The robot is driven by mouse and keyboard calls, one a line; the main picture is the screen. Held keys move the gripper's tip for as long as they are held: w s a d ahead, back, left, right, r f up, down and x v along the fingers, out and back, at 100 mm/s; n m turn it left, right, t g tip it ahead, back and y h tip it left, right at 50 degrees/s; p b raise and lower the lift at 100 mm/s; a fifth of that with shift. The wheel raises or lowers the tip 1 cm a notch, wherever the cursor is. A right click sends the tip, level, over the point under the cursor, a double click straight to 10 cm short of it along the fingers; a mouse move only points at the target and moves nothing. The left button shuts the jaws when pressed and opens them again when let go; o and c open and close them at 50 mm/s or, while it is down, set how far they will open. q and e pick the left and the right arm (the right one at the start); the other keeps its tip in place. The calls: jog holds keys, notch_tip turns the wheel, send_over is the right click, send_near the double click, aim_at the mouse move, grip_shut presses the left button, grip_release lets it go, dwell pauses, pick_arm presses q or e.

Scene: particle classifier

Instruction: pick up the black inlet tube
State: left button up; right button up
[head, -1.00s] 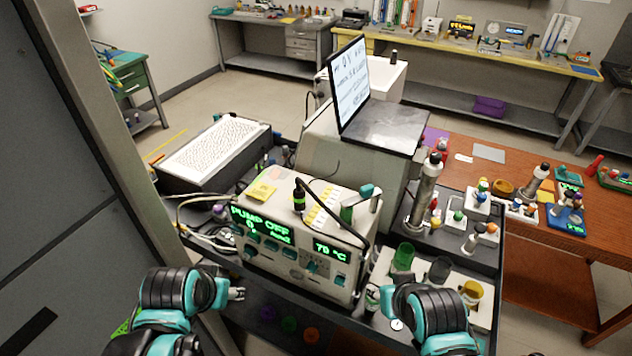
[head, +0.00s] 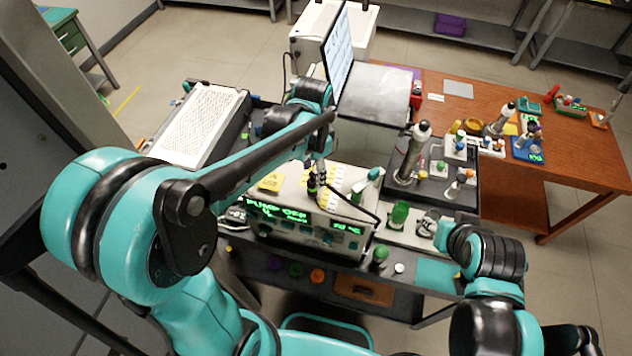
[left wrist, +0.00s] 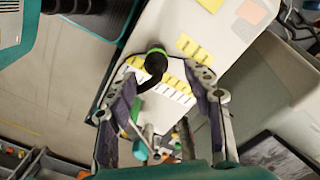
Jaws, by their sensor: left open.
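The black inlet tube (head: 350,209) arcs over the top of the pump box from a black fitting with a green band. In the left wrist view the tube's black end (left wrist: 156,64) stands between the far ends of my fingers. My left gripper (head: 316,176) is above the box at that fitting; its open fingers also show in the left wrist view (left wrist: 163,75). The fingers stand on both sides of the black end, and I cannot tell whether they touch it. My right arm is at the lower right; its gripper's jaws cannot be made out.
The pump box (head: 300,236) has a lit green display and yellow labels on top. A green jar (head: 399,214) stands right of it. A screen (head: 338,60) rises behind. A metal cylinder (head: 413,152) stands on the dark tray. A brown table (head: 580,168) is at the right.

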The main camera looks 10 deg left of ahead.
aim_at(313, 180)
pick_arm(q)
jog(key=f, duration=0.5)
jog(key=shift+s+f, duration=0.1)
jog(key=shift+s, duration=0.2)
jog(key=c, duration=1.1)
jog(key=shift+r, duration=0.4)
jog(key=r, duration=0.3)
jog(key=shift+d+r, duration=0.25)
jog(key=shift+r, duration=0.15)
jog(key=d+r, duration=0.2)
jog(key=d, duration=0.1)
jog(key=d+r, duration=0.2)
jog(key=d, duration=0.2)
jog(key=d+r, duration=0.2)
jog(key=d, duration=0.2)
jog(key=shift+r, duration=0.25)
